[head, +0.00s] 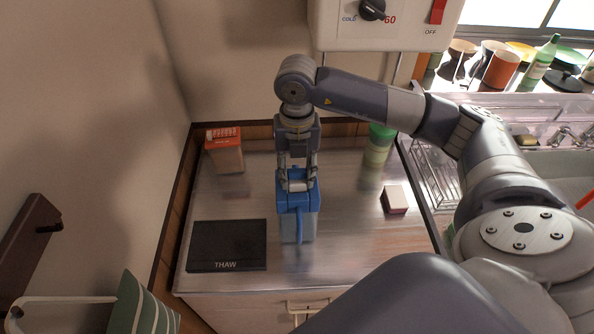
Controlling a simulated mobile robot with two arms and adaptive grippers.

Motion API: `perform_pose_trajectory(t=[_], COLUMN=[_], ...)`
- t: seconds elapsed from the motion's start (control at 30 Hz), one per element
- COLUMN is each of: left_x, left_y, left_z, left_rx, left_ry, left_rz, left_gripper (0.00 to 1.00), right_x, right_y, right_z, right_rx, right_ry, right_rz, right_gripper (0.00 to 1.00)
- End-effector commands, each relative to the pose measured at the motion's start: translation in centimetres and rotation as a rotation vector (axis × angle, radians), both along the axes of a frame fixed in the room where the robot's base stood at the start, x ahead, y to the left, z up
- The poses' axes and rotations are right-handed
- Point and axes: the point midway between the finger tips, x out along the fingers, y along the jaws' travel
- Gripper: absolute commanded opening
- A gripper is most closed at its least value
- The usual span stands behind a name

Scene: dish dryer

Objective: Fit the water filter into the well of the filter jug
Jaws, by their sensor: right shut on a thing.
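The filter jug (299,226) stands on the metal counter. It has a blue top and a paler, see-through lower body. My right gripper (297,184) points down at the jug's top from behind, its fingertips at the blue rim. It is shut on a small pale thing, which I take to be the water filter (297,174). The fingers and the jug's rim hide most of it. I cannot tell how deep it sits in the well. My left gripper is not in view.
A black THAW board (227,246) lies left of the jug. An orange carton (225,150) stands at the back left. A green-lidded container (379,145) and a small box (395,199) are to the right. A clear dish rack (428,185) borders the counter's right side.

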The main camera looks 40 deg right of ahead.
Motion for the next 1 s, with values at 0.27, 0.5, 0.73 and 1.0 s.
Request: perform_pose_trajectory(t=[0.27, 0.5, 0.73, 1.0], left_x=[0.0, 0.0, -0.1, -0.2], left_y=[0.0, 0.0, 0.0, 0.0], left_z=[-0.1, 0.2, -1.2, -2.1], left_rx=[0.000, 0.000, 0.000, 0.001], left_ry=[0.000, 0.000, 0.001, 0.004], left_rz=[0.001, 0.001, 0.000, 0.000], left_gripper=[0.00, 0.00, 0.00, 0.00], right_x=[0.0, 0.0, 0.2, 0.1], right_y=[0.0, 0.0, 0.1, 0.0], right_z=[-0.1, 0.2, 3.3, 9.3], right_rx=[0.000, 0.000, 0.002, 0.001], right_ry=[0.000, 0.000, -0.007, -0.005], right_rz=[0.000, 0.000, 0.000, 0.000], right_gripper=[0.55, 0.55, 0.55, 0.55])
